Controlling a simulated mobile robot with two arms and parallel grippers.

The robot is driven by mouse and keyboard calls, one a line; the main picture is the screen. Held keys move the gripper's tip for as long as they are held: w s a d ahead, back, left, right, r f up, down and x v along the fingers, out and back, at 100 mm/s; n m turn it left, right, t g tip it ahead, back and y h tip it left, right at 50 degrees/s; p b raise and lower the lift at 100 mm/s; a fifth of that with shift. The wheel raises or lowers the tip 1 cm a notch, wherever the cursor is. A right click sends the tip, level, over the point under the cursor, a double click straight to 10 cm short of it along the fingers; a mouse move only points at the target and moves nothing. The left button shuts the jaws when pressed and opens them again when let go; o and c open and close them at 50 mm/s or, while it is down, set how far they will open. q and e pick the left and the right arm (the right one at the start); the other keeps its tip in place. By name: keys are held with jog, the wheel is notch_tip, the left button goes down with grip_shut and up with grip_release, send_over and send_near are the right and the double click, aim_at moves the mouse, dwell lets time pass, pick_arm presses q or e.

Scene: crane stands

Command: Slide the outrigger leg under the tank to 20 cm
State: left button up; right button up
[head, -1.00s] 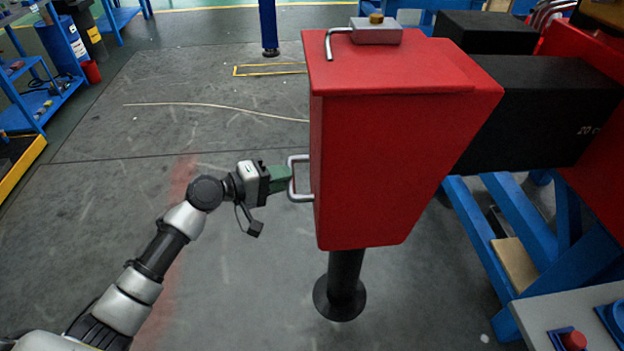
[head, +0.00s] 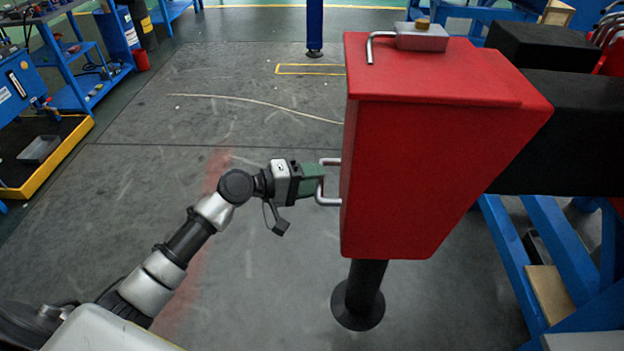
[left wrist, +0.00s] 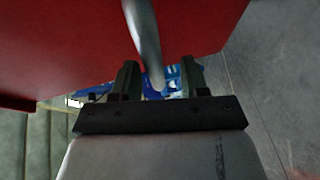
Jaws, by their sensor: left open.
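A red box-shaped housing (head: 430,160), apparently the task's tank, fills the right centre of the head view. A black leg (head: 367,285) with a round foot stands under it. A black beam (head: 565,140) runs from the housing to the right edge; no scale mark on it is readable now. A silver U-shaped handle (head: 327,203) sits on the housing's left side. My left gripper (head: 318,180) is at this handle, with its green fingers open. In the left wrist view the handle bar (left wrist: 143,45) passes between the separated fingers (left wrist: 157,82); contact cannot be told. My right gripper is out of view.
A blue frame (head: 540,250) stands under the beam at right. A blue shelf cart (head: 85,80) and a yellow-edged tray (head: 50,165) are at left. The grey floor (head: 130,200) left of the housing is mostly clear.

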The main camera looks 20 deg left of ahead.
pick_arm(q)
jog(key=b+v, duration=0.1)
jog(key=v, duration=0.9)
jog(key=shift+s+a, duration=0.2)
jog(key=shift+a, duration=0.1)
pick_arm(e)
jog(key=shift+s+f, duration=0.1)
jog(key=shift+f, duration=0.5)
pick_arm(q)
jog(key=shift+r, duration=0.1)
